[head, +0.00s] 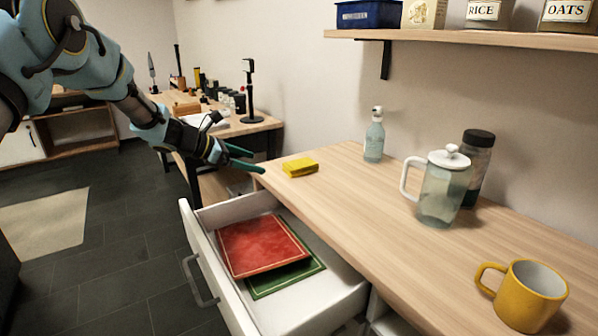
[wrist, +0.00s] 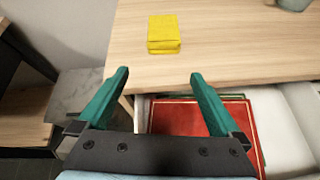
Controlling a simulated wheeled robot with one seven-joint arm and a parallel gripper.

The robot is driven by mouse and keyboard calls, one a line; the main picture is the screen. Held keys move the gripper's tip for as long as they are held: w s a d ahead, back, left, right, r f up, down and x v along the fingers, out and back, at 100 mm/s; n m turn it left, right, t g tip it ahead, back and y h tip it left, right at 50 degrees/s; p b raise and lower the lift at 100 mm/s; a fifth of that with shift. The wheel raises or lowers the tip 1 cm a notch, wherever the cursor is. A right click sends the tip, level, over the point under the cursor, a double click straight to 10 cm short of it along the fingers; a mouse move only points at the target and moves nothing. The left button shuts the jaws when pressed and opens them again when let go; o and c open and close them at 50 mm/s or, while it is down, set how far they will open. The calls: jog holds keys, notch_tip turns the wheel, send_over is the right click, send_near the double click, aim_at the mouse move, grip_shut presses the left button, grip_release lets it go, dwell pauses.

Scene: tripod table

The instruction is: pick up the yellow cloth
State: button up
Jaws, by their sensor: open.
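The yellow cloth (head: 300,167) is a small folded block lying on the wooden counter (head: 390,225), near its far left end. In the wrist view the cloth (wrist: 163,34) lies beyond my fingertips, near the top middle. My gripper (head: 250,160) has green fingers and is to the left of the cloth, at the counter's end. In the wrist view my gripper (wrist: 158,75) is open, with nothing between its fingers, and it is apart from the cloth.
An open white drawer (head: 205,262) below the counter holds a red book-like item (head: 262,245) over a green one (head: 290,275). A soap bottle (head: 374,138), glass pitcher (head: 442,190), dark-lidded jar (head: 478,160) and yellow mug (head: 530,296) stand on the counter. A shelf (head: 470,36) hangs above.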

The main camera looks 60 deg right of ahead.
jog(key=n+g+h, duration=0.1)
send_near(298, 163)
jog(key=shift+s+d, duration=0.4)
jog(key=shift+d, duration=0.15)
jog(key=p+x, duration=0.1)
jog(key=x, duration=0.2)
jog(key=shift+s+d+f, duration=0.1)
jog(key=shift+s+d, duration=0.05)
jog(key=shift+d, duration=0.15)
jog(key=shift+f+p+x, duration=0.15)
jog(key=shift+p+x, duration=0.4)
jog(key=shift+x, duration=0.95)
jog(key=shift+f+p+x, duration=0.15)
jog(key=shift+p+x, duration=0.35)
jog(key=shift+x, duration=0.95)
jog(key=shift+a, duration=0.1)
jog(key=c, duration=1.2)
